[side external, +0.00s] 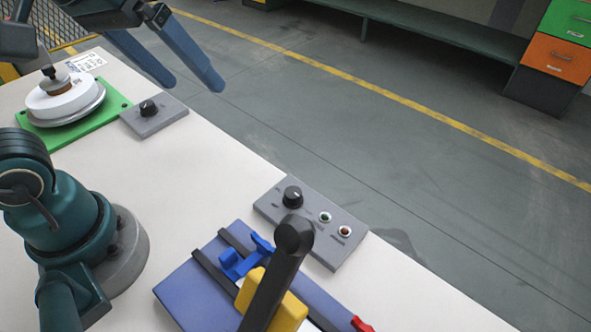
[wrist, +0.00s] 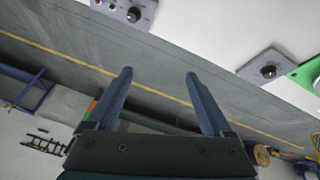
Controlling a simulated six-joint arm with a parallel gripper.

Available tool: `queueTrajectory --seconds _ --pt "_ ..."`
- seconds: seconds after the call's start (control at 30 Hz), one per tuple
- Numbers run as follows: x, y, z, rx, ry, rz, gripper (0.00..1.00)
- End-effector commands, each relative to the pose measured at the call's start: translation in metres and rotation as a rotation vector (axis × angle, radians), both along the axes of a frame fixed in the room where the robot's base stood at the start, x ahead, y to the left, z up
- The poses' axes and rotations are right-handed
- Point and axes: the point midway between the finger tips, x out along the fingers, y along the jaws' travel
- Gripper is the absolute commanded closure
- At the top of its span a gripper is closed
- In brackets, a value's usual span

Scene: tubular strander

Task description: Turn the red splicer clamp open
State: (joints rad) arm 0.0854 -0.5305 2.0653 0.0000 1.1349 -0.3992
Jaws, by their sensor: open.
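A small red part (side external: 361,325), probably the red splicer clamp, shows at the bottom edge of the side external view, on the blue splicer base (side external: 190,285). Most of it is cut off, so its position cannot be told. A blue clamp (side external: 240,262) and a yellow block (side external: 292,312) sit on the same base, with a black lever (side external: 277,275) rising in front of the block. My gripper (side external: 190,82) is open and empty at the upper left, far from the splicer. In the wrist view its fingers (wrist: 160,75) are apart over the floor, and no splicer shows.
A grey control panel (side external: 325,250) with a knob and two buttons lies behind the splicer. A smaller knob box (side external: 150,116) and a green plate (side external: 112,100) with a white spool (side external: 62,98) are at the left. The white table (side external: 185,185) is clear between them.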

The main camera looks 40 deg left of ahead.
Motion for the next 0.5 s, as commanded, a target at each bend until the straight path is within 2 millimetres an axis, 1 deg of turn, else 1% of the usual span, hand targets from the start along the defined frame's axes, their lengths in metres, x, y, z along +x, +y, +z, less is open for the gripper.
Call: queueTrajectory --seconds 0.03,0.1,0.17,0.23,0.37,0.47,0.5 --pt "0.01 -0.009 0.009 -0.02 0.017 0.003 0.15" --pt "0.022 -0.022 0.018 -0.046 0.044 0.014 0.15" --pt "0.033 -0.035 0.024 -0.064 0.068 0.019 0.15" --pt "0.044 -0.052 0.029 -0.082 0.098 0.021 0.15" --pt "0.061 -0.089 0.029 -0.101 0.156 0.016 0.15" --pt "0.069 -0.12 0.022 -0.104 0.202 0.002 0.15" --pt "0.071 -0.133 0.018 -0.103 0.22 -0.005 0.15"
